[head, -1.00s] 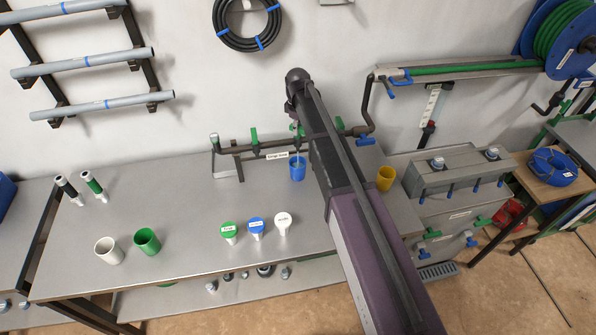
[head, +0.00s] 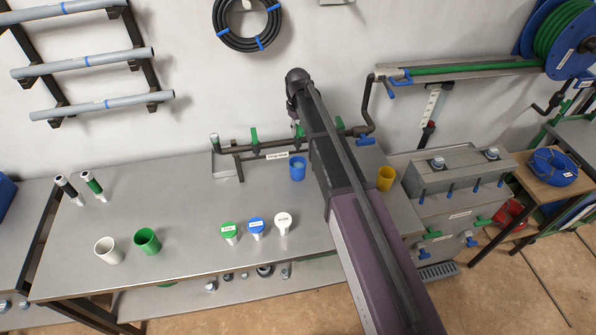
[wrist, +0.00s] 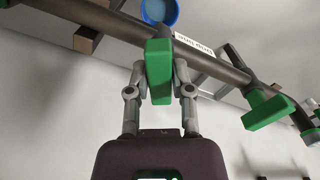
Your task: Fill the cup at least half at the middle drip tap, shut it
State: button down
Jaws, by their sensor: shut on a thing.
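The blue cup (head: 297,173) stands upright on the bench under the middle of the dark tap pipe (head: 240,146). The cup (wrist: 174,18) is partly cut off at the top of the wrist view. My gripper (wrist: 159,75) is shut on the green handle (wrist: 159,70) of the middle tap, one finger on each side. The handle lies across the pipe's lower side in the wrist view. No stream shows over the cup now. In the head view my arm hides most of the gripper.
A yellow cup (head: 386,178) stands right of my arm. A white cup (head: 109,250) and a green cup (head: 147,241) stand at the front left. Another green tap handle (wrist: 268,105) is beside my gripper.

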jog(key=shift+m, duration=3.4)
jog(key=shift+c, duration=1.4)
grip_release()
